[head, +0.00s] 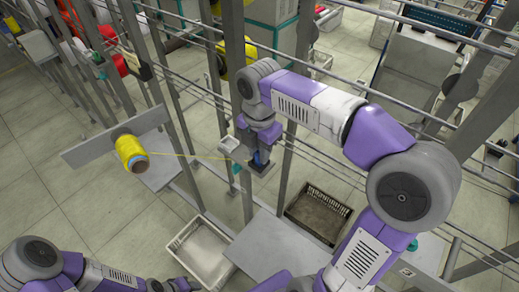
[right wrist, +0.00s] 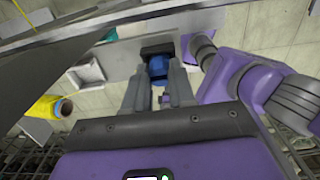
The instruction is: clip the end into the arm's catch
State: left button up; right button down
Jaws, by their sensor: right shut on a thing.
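A yellow yarn package (head: 130,153) with a blue-rimmed core sits on a holder at the left; the right wrist view also shows it (right wrist: 48,107). A thin yellow yarn (head: 195,157) runs taut from it to my right gripper (head: 259,162). In the right wrist view, the gripper's fingers (right wrist: 157,80) are closed around a blue piece (right wrist: 157,66), seemingly the yarn's end. A dark block (right wrist: 157,48) lies just beyond the fingertips; I cannot tell whether they touch, or which part is the catch. My left gripper (head: 178,286) is partly cut off at the bottom edge.
A small white box-like part (head: 229,143) is on the upright beside my right gripper. Metal posts and horizontal rails surround it. Below are a white crate (head: 205,268), a dark crate (head: 318,212) and a grey plate (head: 275,245). Open tiled floor lies at the left.

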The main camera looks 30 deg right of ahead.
jog(key=shift+r+p, duration=2.3)
jog(key=shift+r, duration=0.05)
jog(key=shift+f, duration=0.1)
